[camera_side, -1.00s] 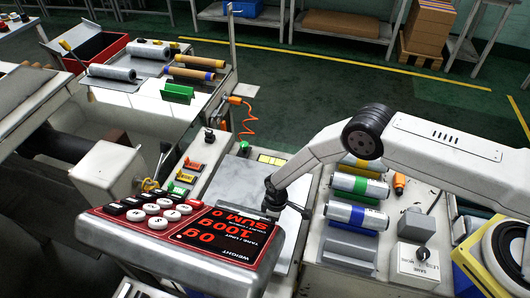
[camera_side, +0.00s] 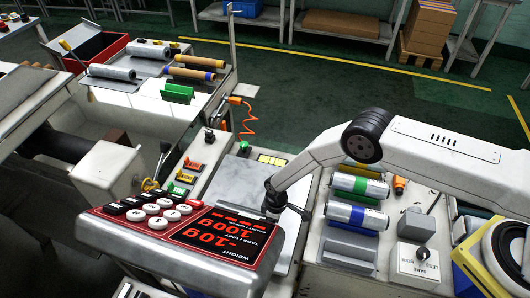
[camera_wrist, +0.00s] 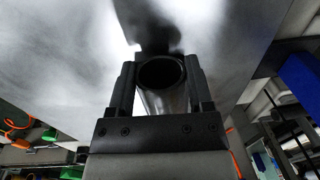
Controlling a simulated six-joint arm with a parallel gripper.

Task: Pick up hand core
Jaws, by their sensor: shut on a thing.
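My gripper (camera_wrist: 160,66) is shut on a hollow grey tube, which looks like the hand core (camera_wrist: 170,101). In the wrist view the tube sits between the two dark fingers, with its round open end showing. In the side view my gripper (camera_side: 273,205) is pointed down over the pale metal plate behind the scale display, and its fingertips and the tube are hidden by the display. I cannot tell exactly how far the tube is above the plate.
The scale display (camera_side: 222,238) stands in front of my gripper and reads -10g. Film rolls (camera_side: 355,215) lie in holders to the right. Several coloured buttons (camera_side: 186,177) are on the left. Brown cores (camera_side: 192,73) lie on the far bench beside a green holder (camera_side: 178,93).

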